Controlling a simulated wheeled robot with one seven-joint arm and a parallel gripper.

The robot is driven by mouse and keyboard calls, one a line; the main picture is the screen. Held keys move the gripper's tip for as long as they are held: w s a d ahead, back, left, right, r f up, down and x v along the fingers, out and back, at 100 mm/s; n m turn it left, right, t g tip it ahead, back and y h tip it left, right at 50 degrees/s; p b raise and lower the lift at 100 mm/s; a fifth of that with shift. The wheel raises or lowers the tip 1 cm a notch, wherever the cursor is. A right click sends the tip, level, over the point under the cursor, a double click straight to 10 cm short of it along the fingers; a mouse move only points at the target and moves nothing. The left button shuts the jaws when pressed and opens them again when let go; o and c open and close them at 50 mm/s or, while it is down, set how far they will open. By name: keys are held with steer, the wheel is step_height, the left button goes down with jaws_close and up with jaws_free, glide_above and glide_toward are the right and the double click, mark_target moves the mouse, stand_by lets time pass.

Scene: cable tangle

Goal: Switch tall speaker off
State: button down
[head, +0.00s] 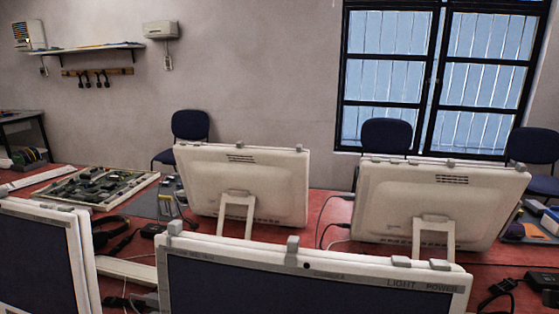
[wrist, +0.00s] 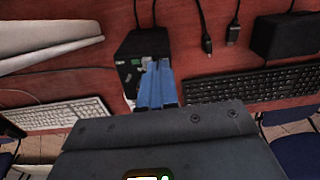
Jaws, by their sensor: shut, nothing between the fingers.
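In the wrist view, a black box-shaped unit (wrist: 130,50) stands on the red desk, with dark cables running up behind it. Small pale and green marks show on its face. I cannot tell for sure that it is the tall speaker, and no switch can be made out. My gripper (wrist: 157,64) shows as two blue fingers, shut and empty, with their tips over or against this unit; whether they touch is unclear. My dark gripper body covers the lower part of the wrist view. My gripper is not seen in the head view, and no speaker is clearly visible there.
A white keyboard (wrist: 58,113) lies left of the unit, a black keyboard (wrist: 255,84) right. Loose cable plugs (wrist: 207,43) and a black box (wrist: 287,35) lie beyond. In the head view, monitors (head: 245,185) crowd the red desk, with a circuit board (head: 88,187) at left.

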steer(key=shift+f+b, duration=0.4)
steer(key=shift+f, duration=0.05)
steer(key=shift+r, duration=0.15)
stand_by(0.4)
steer(key=shift+w+a+p, duration=0.1)
steer(key=shift+w+a, duration=0.1)
steer(key=shift+a, duration=0.45)
steer(key=shift+w+a+p, duration=0.1)
steer(key=shift+w+a, duration=0.15)
steer(key=shift+a, duration=0.45)
steer(key=shift+w+a+p, duration=0.1)
steer(key=shift+w+a, duration=0.1)
steer(key=shift+a, duration=0.45)
stand_by(0.5)
stand_by(0.3)
step_height(320, 180, up, 6)
steer(key=p, duration=0.4)
steer(key=shift+d, duration=0.2)
stand_by(0.4)
steer(key=shift+s, duration=0.1)
